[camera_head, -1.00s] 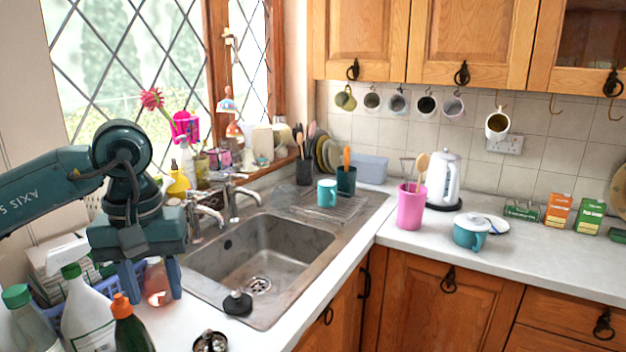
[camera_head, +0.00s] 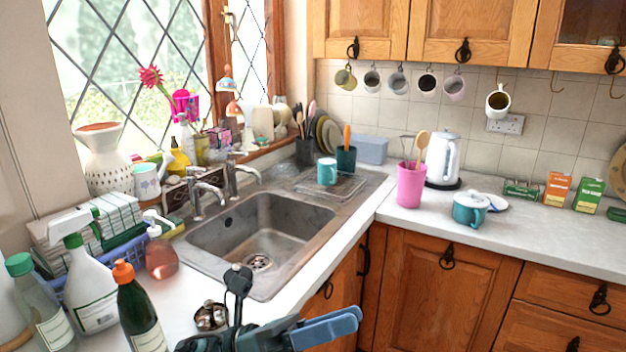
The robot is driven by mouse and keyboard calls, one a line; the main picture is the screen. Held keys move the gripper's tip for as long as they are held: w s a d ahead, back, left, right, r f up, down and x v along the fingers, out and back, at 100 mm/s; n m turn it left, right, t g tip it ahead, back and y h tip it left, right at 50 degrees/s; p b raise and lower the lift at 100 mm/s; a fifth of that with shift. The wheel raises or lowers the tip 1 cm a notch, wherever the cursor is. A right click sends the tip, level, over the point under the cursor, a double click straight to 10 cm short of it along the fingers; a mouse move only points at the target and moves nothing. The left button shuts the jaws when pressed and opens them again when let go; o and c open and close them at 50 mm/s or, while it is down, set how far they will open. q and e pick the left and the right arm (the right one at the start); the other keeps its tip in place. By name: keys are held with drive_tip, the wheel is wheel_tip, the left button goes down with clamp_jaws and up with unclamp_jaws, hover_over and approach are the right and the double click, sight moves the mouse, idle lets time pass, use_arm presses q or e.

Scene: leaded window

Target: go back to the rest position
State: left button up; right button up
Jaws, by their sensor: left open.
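My left gripper (camera_head: 340,326) is low in the picture, in front of the counter's front edge and the cupboard doors. Its blue fingers point right and are seen nearly edge-on. They are open with nothing seen between them. Part of my left arm enters at the bottom edge, and most of it is out of view. My right gripper is not in view.
A dark-green bottle (camera_head: 138,310), spray bottle (camera_head: 88,290) and soap bottle (camera_head: 160,255) stand left. A pink holder (camera_head: 410,186) and teal pot (camera_head: 468,209) stand right.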

use_arm(q)
drive_tip(key=w+a+f+n+t+y, duration=0.1)
drive_tip(key=a+f+n+t+y, duration=0.35)
drive_tip(key=n, duration=0.55)
drive_tip(key=w+a+f+n+t+y+b, duration=0.15)
drive_tip(key=f+n+t+y, duration=0.25)
drive_tip(key=f+n+t, duration=0.45)
drive_tip(key=w+a+f+n+t+y, duration=0.2)
drive_tip(key=a+f+n+t+y, duration=0.15)
drive_tip(key=n, duration=0.85)
drive_tip(key=s+a+f+n+g+y, duration=0.3)
drive_tip(key=s+f+n, duration=0.3)
drive_tip(key=f, duration=0.3)
drive_tip(key=s+a+f+n+g+y, duration=0.3)
drive_tip(key=s+f+n, duration=0.3)
drive_tip(key=f, duration=0.4)
drive_tip(key=shift+s+a+g+y, duration=0.2)
drive_tip(key=shift+a+g+y, duration=0.15)
drive_tip(key=shift+a+y, duration=0.35)
